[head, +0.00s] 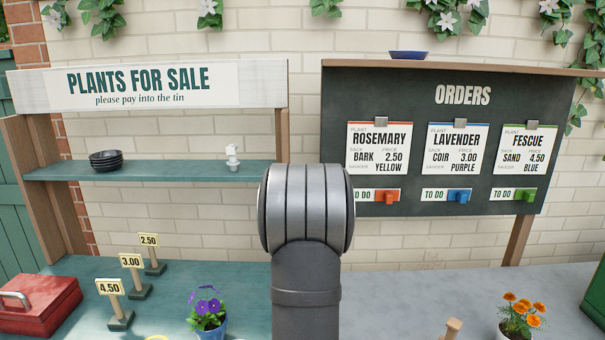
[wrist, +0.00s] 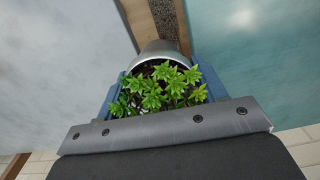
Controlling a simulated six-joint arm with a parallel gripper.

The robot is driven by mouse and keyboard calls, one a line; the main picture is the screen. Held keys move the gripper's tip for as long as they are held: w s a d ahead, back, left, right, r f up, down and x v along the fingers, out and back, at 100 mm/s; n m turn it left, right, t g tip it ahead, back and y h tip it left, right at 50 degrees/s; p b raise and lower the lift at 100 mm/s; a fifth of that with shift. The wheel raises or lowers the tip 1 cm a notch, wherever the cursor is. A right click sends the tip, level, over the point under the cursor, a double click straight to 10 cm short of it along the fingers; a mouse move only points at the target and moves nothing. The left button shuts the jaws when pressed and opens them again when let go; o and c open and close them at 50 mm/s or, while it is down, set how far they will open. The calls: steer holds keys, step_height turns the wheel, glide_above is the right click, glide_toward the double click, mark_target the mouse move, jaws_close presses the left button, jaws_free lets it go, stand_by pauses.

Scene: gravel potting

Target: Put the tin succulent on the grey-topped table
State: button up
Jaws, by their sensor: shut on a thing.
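The tin succulent, a round silvery tin (wrist: 160,50) with bushy green rosettes (wrist: 165,88), is between the two blue fingers of my gripper (wrist: 158,78) in the wrist view. My gripper is shut on it. The tin appears over the wood-edged gap between the two tables. The grey-topped table (head: 420,285) is at the right in the head view and at the left in the wrist view (wrist: 60,60). My arm hides the gripper and the succulent in the head view.
A teal-topped table (head: 245,285) at the left holds a violet plant (head: 207,312), price signs (head: 131,275) and a red box (head: 38,303). An orange-flowered plant (head: 520,315) and a wooden peg (head: 452,328) stand on the grey top. Its middle is clear. The orders board (head: 440,125) stands behind.

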steer(key=shift+s+a, duration=0.1)
steer(key=shift+a, duration=0.1)
step_height(320, 180, up, 16)
steer(key=f, duration=0.1)
steer(key=n, duration=1.3)
glide_above(176, 332)
steer(key=shift+f, duration=7.35)
